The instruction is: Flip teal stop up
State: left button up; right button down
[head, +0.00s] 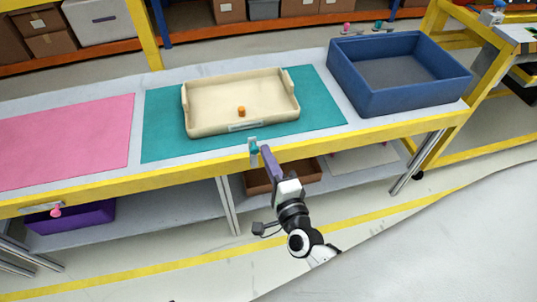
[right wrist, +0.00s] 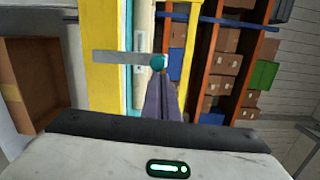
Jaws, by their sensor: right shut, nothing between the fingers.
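The teal stop (head: 254,149) is a small teal knob by a grey plate on the yellow front edge of the table, in front of the teal mat. In the right wrist view the teal knob (right wrist: 157,63) sits at the end of the grey plate, right at my fingertips. My right gripper (head: 266,151) has purple fingers, shut with nothing between them, just right of the knob. The fingers also show in the right wrist view (right wrist: 161,92). I cannot tell whether they touch the knob. My left gripper is not in view.
A cream tray (head: 204,128) with an orange piece (head: 241,111) stands on the teal mat (head: 160,146). A blue bin (head: 415,98) is to the right, a pink mat (head: 70,140) to the left. A pink stop (head: 56,211) is on the front edge at left.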

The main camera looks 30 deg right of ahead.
jog(key=shift+a+r, duration=0.1)
jog(key=shift+a, duration=0.2)
jog(key=s+d, duration=0.3)
jog(key=s, duration=0.8)
jog(key=shift+s+r, duration=0.15)
jog(key=shift+r, duration=0.15)
jog(key=s+a+f+n+g+y, duration=0.45)
jog(key=a+f+n, duration=0.3)
jog(key=n, duration=0.55)
jog(key=s+d+f+n+g, duration=0.1)
jog(key=s+f+n+g, duration=0.4)
jog(key=f+n, duration=0.2)
jog(key=shift+s+d+n, duration=0.2)
jog(key=shift+s+n, duration=0.1)
jog(key=shift+n, duration=0.6)
